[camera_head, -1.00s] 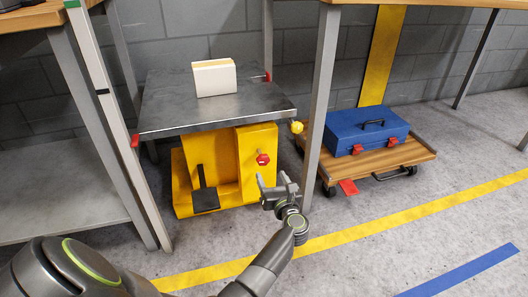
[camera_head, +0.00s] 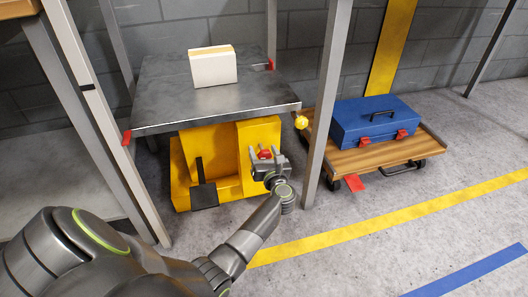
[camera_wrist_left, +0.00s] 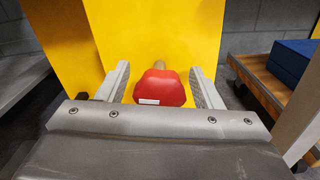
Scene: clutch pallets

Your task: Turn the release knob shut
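The red release knob (camera_wrist_left: 160,88) sticks out on a short stem from the yellow base of the lift table; a white mark shows on its face. In the head view the knob (camera_head: 264,154) shows just beyond my left gripper (camera_head: 265,160). In the left wrist view my left gripper (camera_wrist_left: 160,86) is open, with one finger on each side of the knob. Gaps show between the fingers and the knob. My right gripper is in neither view.
The lift table's grey top (camera_head: 180,105) carries a white box (camera_head: 212,67). A black pedal (camera_head: 204,195) is left of the knob. A grey post (camera_head: 325,110) stands close to the right of my gripper. A wooden dolly (camera_head: 375,156) holds a blue toolbox (camera_head: 372,120).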

